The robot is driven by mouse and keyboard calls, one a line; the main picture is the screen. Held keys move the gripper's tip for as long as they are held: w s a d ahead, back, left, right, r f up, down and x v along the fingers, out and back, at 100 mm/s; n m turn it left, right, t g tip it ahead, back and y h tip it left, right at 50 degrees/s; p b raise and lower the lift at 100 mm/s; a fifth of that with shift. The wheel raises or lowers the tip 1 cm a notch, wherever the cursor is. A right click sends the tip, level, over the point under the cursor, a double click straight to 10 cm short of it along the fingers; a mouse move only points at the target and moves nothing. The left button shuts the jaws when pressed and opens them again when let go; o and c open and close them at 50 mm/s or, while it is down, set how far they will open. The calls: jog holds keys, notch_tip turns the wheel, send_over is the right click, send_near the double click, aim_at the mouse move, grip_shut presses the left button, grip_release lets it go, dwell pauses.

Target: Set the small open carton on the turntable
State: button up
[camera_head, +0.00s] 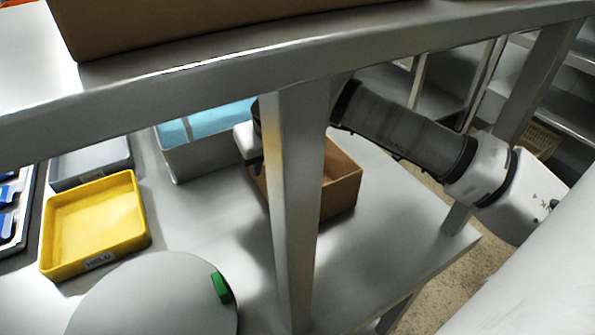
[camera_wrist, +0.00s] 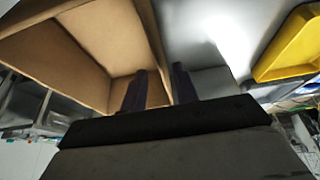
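The small open carton (camera_head: 342,184) is brown and stands on the grey table behind a frame post, which hides part of it. In the wrist view the carton (camera_wrist: 110,38) fills the upper left, its open inside facing the camera. My gripper (camera_wrist: 158,88) has one dark finger inside the carton and one outside, with a carton wall between them. Whether the fingers press on the wall is unclear. In the head view the post mostly hides my gripper. The turntable (camera_head: 150,300) is a grey disc at the lower left with a green block (camera_head: 221,287) on its rim.
An upper shelf beam (camera_head: 200,82) and a vertical post (camera_head: 292,220) cross the foreground. Table between carton and turntable looks clear.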

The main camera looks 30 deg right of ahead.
send_over(266, 197)
jog(key=f, duration=0.4)
jog(key=shift+w+d+p, duration=0.1)
jog(key=shift+w+p, duration=0.15)
jog(key=shift+p, duration=0.15)
grip_shut()
